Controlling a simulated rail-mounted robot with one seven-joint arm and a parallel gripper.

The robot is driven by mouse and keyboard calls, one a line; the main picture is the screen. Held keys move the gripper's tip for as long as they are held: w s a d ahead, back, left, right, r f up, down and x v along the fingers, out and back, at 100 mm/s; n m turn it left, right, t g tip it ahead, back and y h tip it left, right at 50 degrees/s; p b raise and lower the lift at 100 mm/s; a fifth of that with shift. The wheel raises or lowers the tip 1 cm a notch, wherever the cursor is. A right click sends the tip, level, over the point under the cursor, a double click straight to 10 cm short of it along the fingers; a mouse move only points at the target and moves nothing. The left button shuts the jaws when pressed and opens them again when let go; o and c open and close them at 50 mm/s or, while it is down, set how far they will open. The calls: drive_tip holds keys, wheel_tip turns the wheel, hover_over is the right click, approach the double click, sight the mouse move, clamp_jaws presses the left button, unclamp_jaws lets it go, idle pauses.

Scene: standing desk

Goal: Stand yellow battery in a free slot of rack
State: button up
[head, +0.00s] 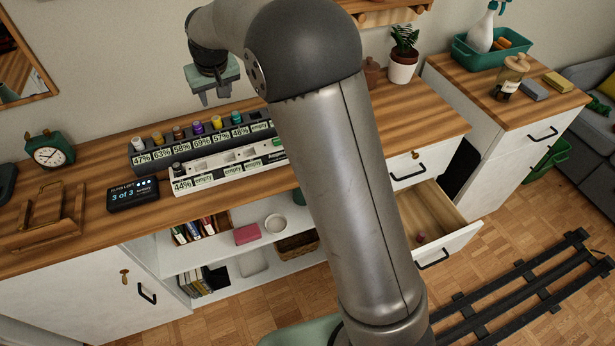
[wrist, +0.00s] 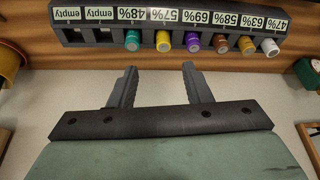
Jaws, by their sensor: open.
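A dark rack (head: 150,163) stands on the desk with a row of batteries and percent labels. A yellow battery (head: 217,123) sits upright at the 57% label; it also shows in the wrist view (wrist: 164,42). Another yellowish battery (head: 158,138) stands at 63%. In the wrist view, two slots labelled empty (wrist: 83,36) have no battery. A white rack (head: 206,181) in front has a dark battery (head: 177,168) at its 44% end, and several labels there read empty. My gripper (head: 214,99) is open and empty, above and apart from the racks; its fingers show in the wrist view (wrist: 158,78).
White, brown, purple and teal batteries stand beside the yellow ones. A small display (head: 133,194) reading 3 of 3, a wooden stand (head: 45,215) and a clock (head: 49,150) are left. A drawer (head: 440,215) hangs open at right. My arm hides the racks' right end.

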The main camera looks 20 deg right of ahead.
drive_tip(key=s+d+r+m+g, duration=0.1)
drive_tip(key=s+d, duration=0.4)
drive_tip(key=s, duration=0.3)
drive_tip(key=s+d+r, duration=0.1)
drive_tip(key=s+d, duration=0.4)
drive_tip(key=s, duration=0.2)
drive_tip(key=s+d+f+g, duration=0.1)
drive_tip(key=s+d+f, duration=0.1)
drive_tip(key=s, duration=0.9)
drive_tip(key=s+d+f+m+g+h, duration=0.1)
drive_tip(key=s+d+f, duration=0.2)
drive_tip(key=s, duration=0.9)
drive_tip(key=shift+s+d+m+g, duration=0.3)
drive_tip(key=shift+d+g, duration=0.1)
drive_tip(key=shift+d, duration=0.65)
drive_tip(key=shift+d+f, duration=0.1)
